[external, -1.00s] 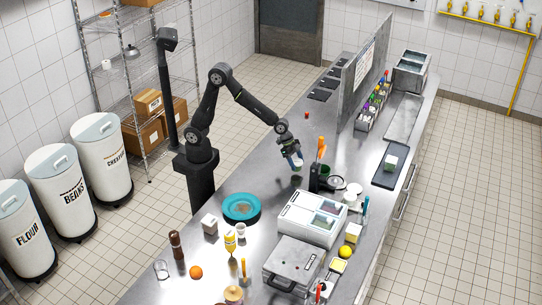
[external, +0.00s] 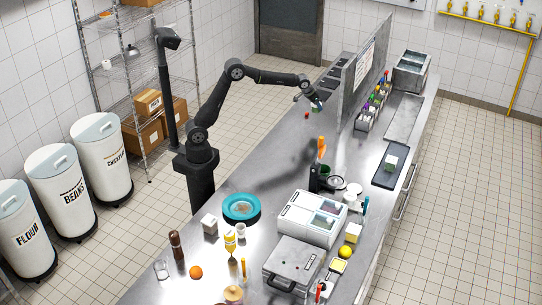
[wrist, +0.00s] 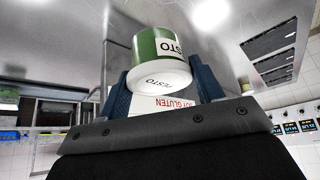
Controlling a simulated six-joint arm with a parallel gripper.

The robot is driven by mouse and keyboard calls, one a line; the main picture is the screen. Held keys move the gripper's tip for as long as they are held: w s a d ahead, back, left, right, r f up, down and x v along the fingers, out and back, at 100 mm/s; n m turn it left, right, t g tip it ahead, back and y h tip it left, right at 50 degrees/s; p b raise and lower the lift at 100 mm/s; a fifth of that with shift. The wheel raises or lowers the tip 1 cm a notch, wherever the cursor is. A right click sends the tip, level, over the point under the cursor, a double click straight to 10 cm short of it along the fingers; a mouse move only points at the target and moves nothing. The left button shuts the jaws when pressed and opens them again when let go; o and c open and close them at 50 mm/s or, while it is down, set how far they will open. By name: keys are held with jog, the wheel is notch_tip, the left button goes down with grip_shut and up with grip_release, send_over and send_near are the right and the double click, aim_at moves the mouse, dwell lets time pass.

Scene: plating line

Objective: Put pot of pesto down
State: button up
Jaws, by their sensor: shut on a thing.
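The pot of pesto (wrist: 162,52) is a green tub with a white end and a label reading PESTO. In the wrist view it sits between the blue fingers of my gripper (wrist: 165,85), which is shut on it. In the external view my gripper (external: 317,104) is held out over the far part of the steel counter, left of the upright grey panel. The pot is tiny there and mostly hidden by the gripper. A white card with red lettering that includes GLUTEN (wrist: 172,103) shows behind the pot's white end; I cannot tell what it belongs to.
A small red item (external: 307,115) stands on the counter just below my gripper in the picture. The grey panel (external: 362,82) rises to the right, with a rack of coloured bottles (external: 371,108). The counter around (external: 275,160) is clear. A teal plate (external: 241,208) lies nearer.

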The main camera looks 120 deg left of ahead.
jog(key=s+a+f, duration=0.1)
jog(key=a+f, duration=0.1)
jog(key=a, duration=0.2)
jog(key=s+a+f, duration=0.2)
jog(key=a, duration=0.1)
jog(key=s+a+f, duration=0.2)
jog(key=a, duration=0.2)
jog(key=shift+a+f, duration=0.35)
jog(key=shift+f, duration=2)
jog(key=shift+f, duration=0.2)
jog(key=o, duration=1)
jog(key=shift+r, duration=0.1)
jog(key=shift+r, duration=0.25)
jog(key=v, duration=1.1)
jog(key=shift+d+r, duration=0.25)
jog(key=shift+r, duration=0.05)
